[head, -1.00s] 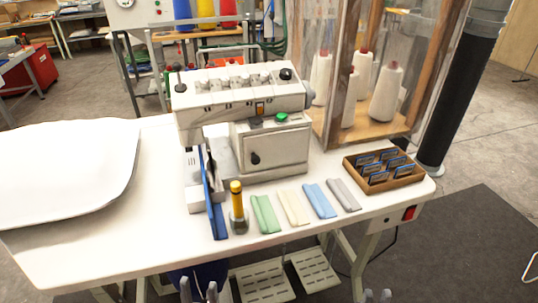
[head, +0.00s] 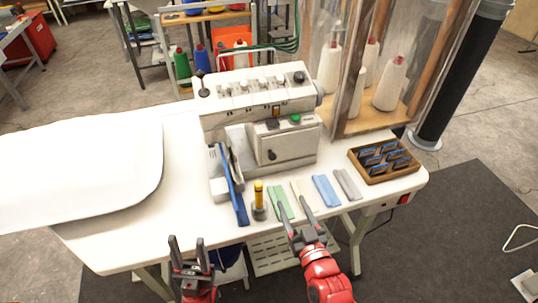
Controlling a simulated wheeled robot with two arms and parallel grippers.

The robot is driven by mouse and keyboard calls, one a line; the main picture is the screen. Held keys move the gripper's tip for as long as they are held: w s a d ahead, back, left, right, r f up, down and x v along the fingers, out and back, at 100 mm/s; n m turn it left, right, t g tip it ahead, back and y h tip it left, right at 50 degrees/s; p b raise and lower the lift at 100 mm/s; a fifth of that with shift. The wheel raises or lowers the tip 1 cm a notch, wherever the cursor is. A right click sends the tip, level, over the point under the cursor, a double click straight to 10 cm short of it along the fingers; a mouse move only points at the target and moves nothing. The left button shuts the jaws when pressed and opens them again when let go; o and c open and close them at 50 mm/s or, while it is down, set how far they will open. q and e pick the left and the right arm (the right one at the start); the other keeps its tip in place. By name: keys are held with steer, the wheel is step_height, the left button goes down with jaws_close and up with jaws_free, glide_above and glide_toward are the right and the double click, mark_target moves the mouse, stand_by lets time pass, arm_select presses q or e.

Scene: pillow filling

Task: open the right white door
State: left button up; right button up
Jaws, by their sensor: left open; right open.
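The white sewing machine (head: 258,92) stands on the white table. The right white door (head: 292,147) is the front panel on its right side, with a small black knob (head: 272,155) near its left edge. The door looks shut. My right gripper (head: 295,211) is open and empty. In the picture it lies below the door, over the front edge of the table beside the cream and green fabric strips. My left gripper (head: 186,241) is open and empty at the front table edge, left of and below the machine.
A blue strip-like part (head: 232,187) and a yellow-topped bottle (head: 259,203) stand before the machine. Folded strips, including a blue one (head: 326,190), lie along the front. A wooden tray (head: 360,169) sits right. A thread cabinet (head: 408,128) stands behind right; a white pillow (head: 80,170) lies left.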

mark_target(273, 159)
steer(key=p+x, duration=0.6)
steer(key=x, duration=0.9)
steer(key=shift+w+a+r, duration=0.1)
steer(key=shift+w, duration=0.25)
steer(key=shift+w+a, duration=0.1)
steer(key=shift+w, duration=0.2)
steer(key=shift+w+a, duration=0.1)
steer(key=shift+w, duration=0.3)
jaws_close()
